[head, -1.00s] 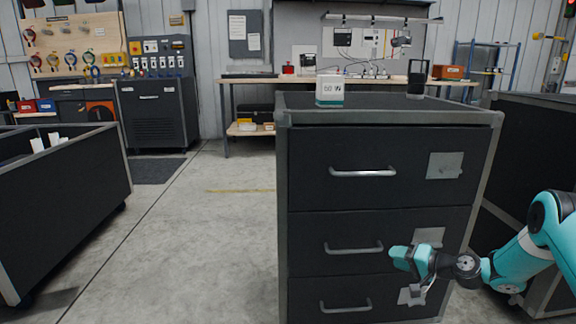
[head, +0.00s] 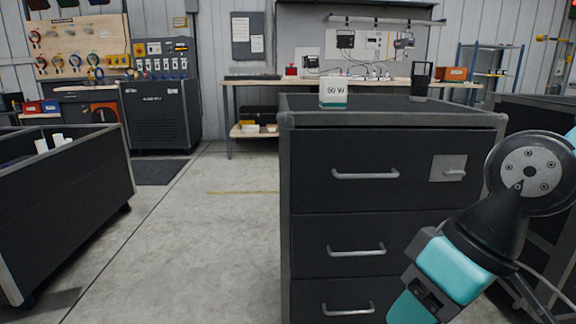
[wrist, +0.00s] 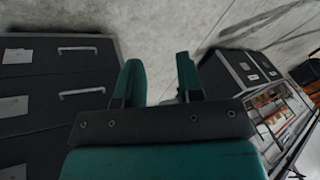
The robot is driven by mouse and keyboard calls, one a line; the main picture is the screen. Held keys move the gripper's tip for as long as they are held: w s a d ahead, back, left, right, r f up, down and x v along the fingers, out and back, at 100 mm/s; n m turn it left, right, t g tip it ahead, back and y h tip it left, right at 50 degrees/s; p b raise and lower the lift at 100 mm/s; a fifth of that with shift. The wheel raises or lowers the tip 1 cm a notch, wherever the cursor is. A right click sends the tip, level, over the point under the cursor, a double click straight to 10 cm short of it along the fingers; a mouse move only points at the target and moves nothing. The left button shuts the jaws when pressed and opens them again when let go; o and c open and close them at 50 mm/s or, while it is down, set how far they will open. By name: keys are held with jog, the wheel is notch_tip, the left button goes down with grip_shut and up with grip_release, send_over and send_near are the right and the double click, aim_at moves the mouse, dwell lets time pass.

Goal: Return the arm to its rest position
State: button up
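My arm and gripper are at the lower right of the head view, in front of the dark drawer cabinet (head: 390,225). The teal gripper body points down and left, and its fingertips fall below the picture. In the wrist view my gripper (wrist: 160,85) shows two teal fingers apart, with bare floor between them and nothing held. The cabinet, with its drawer handles, lies to the left in the wrist view (wrist: 58,60). The arm hides the lower right of the cabinet front in the head view.
A white box marked 50 W (head: 334,92) and a dark upright holder (head: 420,82) stand on the cabinet top. A dark open bin (head: 70,205) stands at left. Another dark unit is close behind my arm at right. The floor between bin and cabinet is clear.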

jog(key=s+r+p, duration=0.2)
jog(key=r+p, duration=1.3)
jog(key=s+d+r+p, duration=0.1)
jog(key=r+p, duration=1.4)
jog(key=shift+s+h, duration=0.3)
jog(key=shift+s, duration=0.1)
jog(key=shift+r, duration=0.1)
